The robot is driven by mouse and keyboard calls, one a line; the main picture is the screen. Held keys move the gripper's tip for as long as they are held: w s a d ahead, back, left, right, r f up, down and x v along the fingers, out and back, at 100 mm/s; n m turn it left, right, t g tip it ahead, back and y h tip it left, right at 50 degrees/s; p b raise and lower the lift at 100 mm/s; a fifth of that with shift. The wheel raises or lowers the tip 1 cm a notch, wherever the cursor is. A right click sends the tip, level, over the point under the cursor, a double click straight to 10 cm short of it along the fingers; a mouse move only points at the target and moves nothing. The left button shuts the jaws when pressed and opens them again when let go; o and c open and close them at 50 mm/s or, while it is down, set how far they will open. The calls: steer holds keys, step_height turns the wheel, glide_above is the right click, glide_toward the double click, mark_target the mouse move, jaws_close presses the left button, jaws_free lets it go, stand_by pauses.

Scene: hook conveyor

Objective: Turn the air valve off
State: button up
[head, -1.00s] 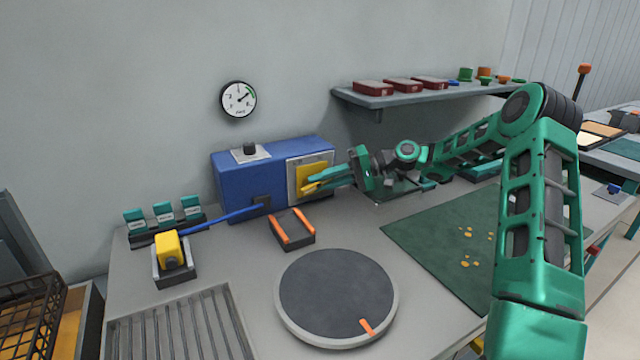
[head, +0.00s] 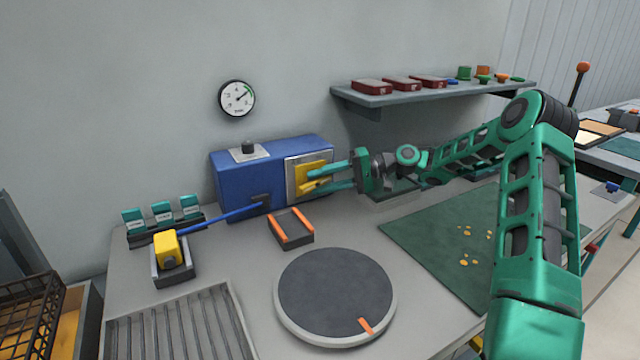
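A blue box (head: 232,186) stands against the wall at the back of the bench. Its right face carries a pale plate with a yellow handle (head: 312,183), which I take for the air valve. My gripper (head: 314,181) is in front of this face, reaching in from the right. Its two green fingers are parted, one above the other, with their tips at the yellow handle. I cannot tell whether they touch it. A round gauge (head: 237,98) hangs on the wall above, its needle toward the upper right.
A blue bar (head: 222,218) runs from the box to a yellow block (head: 167,249) in a grey holder. An orange-edged cradle (head: 291,229), a round turntable (head: 335,295) and a green mat (head: 425,235) lie in front. A shelf (head: 430,93) hangs above my arm.

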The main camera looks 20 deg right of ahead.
steer(key=v, duration=1)
steer(key=shift+d, duration=0.4)
